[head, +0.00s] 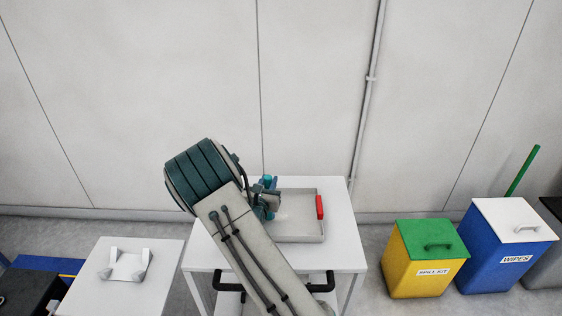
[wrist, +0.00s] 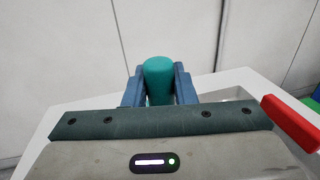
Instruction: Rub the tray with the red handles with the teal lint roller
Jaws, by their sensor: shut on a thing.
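The tray (head: 298,238) lies on a white cart, with a red handle (head: 320,207) on its right side. Its left side is hidden behind my arm. The red handle also shows at the right of the wrist view (wrist: 292,123). My gripper (head: 268,196) is over the left part of the tray in the head view. In the wrist view my gripper (wrist: 159,88) is shut on the teal lint roller (wrist: 159,76), which stands up between the blue fingers. Its lower end is hidden, so I cannot tell whether it touches the tray.
The white cart (head: 340,250) has a dark handle at its front. A white stand (head: 165,265) with a small holder (head: 125,267) is at the left. A yellow spill kit bin (head: 415,272) and a blue wipes bin (head: 490,265) stand at the right. The wall is behind.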

